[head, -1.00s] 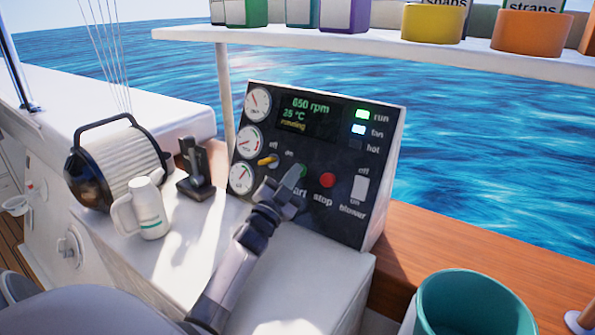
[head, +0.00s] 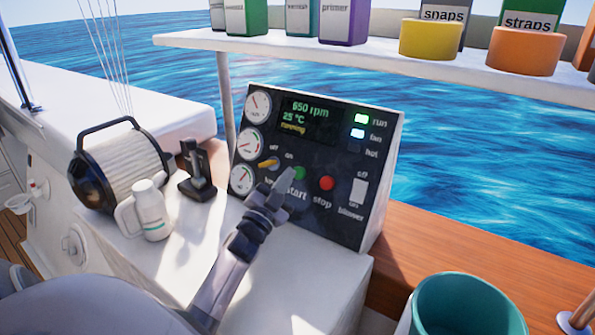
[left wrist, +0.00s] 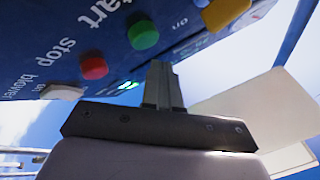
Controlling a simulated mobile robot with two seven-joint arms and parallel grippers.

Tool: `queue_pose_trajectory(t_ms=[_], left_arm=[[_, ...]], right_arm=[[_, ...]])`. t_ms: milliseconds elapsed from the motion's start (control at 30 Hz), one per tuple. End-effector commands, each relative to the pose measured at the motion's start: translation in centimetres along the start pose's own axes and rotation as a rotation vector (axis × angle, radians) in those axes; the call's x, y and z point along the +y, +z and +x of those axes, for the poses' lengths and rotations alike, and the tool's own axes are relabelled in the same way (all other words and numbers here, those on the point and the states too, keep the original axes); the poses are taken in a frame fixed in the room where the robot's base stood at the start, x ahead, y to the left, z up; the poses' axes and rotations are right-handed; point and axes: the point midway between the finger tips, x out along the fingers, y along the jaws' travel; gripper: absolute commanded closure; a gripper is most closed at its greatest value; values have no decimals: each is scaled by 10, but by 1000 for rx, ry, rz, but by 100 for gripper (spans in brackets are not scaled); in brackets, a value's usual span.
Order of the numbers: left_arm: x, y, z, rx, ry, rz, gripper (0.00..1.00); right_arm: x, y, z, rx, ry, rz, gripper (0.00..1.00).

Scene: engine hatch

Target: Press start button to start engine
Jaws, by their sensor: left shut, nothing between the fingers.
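The control panel (head: 330,130) is a dark upright face with gauges and a screen reading "650 rpm", "25 °C" and "running". The green start button (head: 299,173) sits above the word "start", with the red stop button (head: 327,183) to its right. In the left wrist view the green button (left wrist: 143,35) and red button (left wrist: 93,66) show clearly. My left gripper (head: 286,183) is shut and empty, its tips just in front of and beside the green button. In the left wrist view the shut fingers (left wrist: 161,75) stand a little apart from it. My right gripper is not in view.
A yellow switch (head: 268,163) and a white blower switch (head: 358,190) are on the same panel. A teal container (head: 468,305) is at the front right.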

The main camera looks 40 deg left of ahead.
Motion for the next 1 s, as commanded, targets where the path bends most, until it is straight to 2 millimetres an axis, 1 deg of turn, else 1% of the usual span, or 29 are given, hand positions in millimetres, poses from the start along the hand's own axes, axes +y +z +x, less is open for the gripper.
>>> queue_pose_trajectory(t_ms=[33, 333, 500, 1000], left_arm=[[-6, -7, -2, 0, 0, 0, 100], [-20, -20, -23, -1, -1, -1, 100], [-22, -22, -28, 0, -1, 0, 100], [-21, -22, -28, 1, -1, 0, 100]], right_arm=[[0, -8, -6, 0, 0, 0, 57], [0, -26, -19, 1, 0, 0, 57], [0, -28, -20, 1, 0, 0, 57], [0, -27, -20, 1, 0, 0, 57]])
